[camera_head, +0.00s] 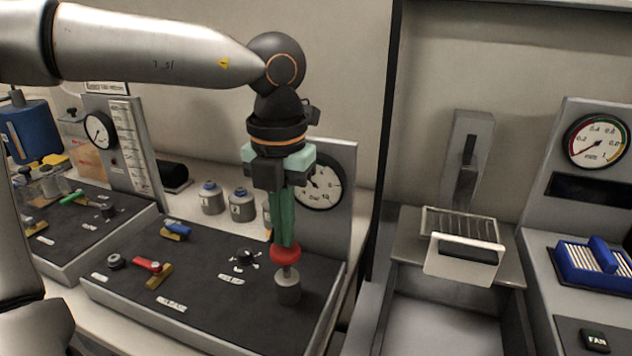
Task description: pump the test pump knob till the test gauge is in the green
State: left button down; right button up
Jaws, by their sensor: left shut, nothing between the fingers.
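The red pump knob (285,254) sits on a thin metal stem above a grey cylinder (288,287) on the dark panel. My left gripper (284,242) points straight down, with its green fingers shut and empty. Its fingertips are at the top of the knob and seem to touch it. A white round gauge (325,192) marked in bar stands on the grey upright plate behind the gripper. The gripper hides its left part, and I cannot make out a green band or a clear needle reading. My right gripper is not in view.
To the right are a slotted metal tray (462,228) and another gauge (596,141).

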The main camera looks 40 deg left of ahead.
pick_arm(q)
jog(key=shift+f+b, duration=0.75)
jog(key=shift+f, duration=0.1)
jog(key=shift+f+b, duration=0.9)
jog(key=shift+f, duration=0.15)
jog(key=shift+r, duration=0.2)
jog(key=shift+r+p, duration=1.45)
jog(key=shift+r, duration=0.3)
